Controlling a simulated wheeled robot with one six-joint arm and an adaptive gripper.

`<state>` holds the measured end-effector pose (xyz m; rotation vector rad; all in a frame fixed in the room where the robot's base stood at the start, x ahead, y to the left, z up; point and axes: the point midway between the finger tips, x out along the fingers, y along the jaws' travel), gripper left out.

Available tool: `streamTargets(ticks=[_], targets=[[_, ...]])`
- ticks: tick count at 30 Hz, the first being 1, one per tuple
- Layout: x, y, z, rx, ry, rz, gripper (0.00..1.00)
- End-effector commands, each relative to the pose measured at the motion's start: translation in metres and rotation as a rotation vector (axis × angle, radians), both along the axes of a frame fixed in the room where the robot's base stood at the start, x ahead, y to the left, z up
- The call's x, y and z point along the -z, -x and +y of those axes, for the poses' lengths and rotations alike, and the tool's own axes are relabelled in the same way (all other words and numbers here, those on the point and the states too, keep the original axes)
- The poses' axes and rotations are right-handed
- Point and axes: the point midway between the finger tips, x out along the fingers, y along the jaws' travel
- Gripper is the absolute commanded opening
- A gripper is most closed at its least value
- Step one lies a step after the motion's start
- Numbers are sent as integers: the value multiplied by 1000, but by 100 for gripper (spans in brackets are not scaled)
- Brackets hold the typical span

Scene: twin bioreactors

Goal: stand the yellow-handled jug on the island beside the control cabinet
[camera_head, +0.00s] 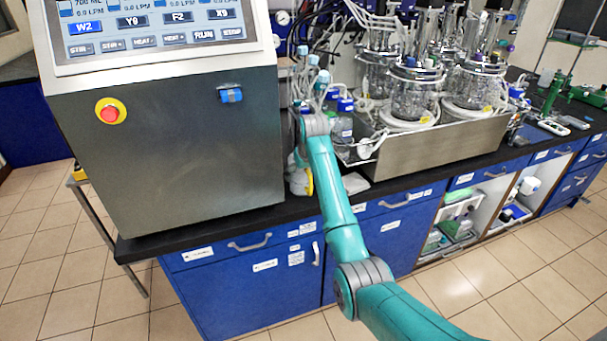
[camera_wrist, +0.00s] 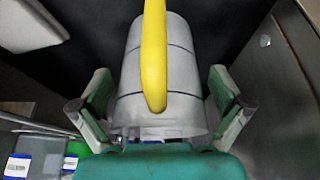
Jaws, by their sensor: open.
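The jug (camera_wrist: 125,85) is a pale translucent cylinder with a yellow handle (camera_wrist: 154,55). In the wrist view it is between the two green fingers of my gripper (camera_wrist: 160,103), which are open with a visible gap on each side. In the head view a pale, yellow-edged part of the jug (camera_head: 297,184) shows low beside the right side of the control cabinet (camera_head: 180,150), at the black top of the island (camera_head: 190,238). My arm hides much of the jug and gripper there. Its base contact is not clearly visible.
A metal tray (camera_head: 440,150) with glass bioreactor vessels (camera_head: 413,92) stands right of my arm. Bottles with blue caps (camera_head: 343,122) and tubing crowd the space behind the gripper. A flat pale item (camera_head: 355,183) lies near the island's front edge.

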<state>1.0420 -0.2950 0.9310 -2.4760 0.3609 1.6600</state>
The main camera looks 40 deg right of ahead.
Motion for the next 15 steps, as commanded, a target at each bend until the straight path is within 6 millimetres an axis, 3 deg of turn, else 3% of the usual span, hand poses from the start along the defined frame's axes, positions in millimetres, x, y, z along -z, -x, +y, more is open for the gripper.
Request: streamTargets(ticks=[7, 15], targets=[[-13, 4, 1, 0, 1, -2, 100], [-61, 22, 7, 0, 2, -4, 100]])
